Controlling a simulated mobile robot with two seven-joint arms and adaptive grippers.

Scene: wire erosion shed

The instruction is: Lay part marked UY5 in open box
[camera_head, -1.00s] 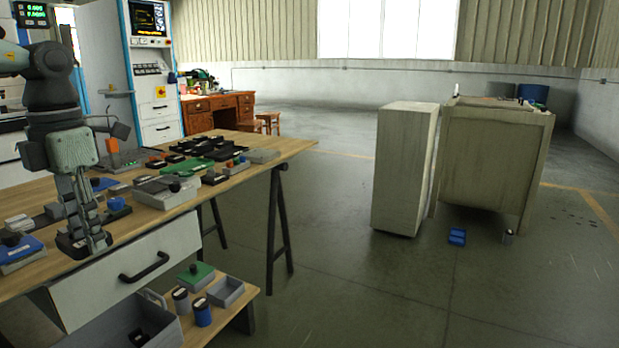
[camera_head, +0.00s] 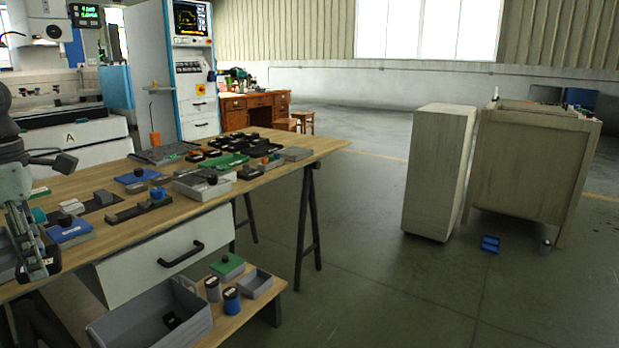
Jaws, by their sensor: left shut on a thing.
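My left gripper (camera_head: 36,262) is at the left edge of the camera_head view, in front of the wooden workbench (camera_head: 285,172). It is shut on a small dark part (camera_head: 38,274) with a pale patch, mostly covered by the fingers. I cannot read UY5 on it or on any other part. A small open grey box (camera_head: 256,284) without a lid stands on the low shelf, apart from the gripper. A larger open grey crate (camera_head: 110,326) beside it holds a small black thing. My right gripper is out of view.
Blue and grey canisters (camera_head: 231,300) and a green-lidded box (camera_head: 227,267) share the shelf. A drawer (camera_head: 170,250) fronts the bench.

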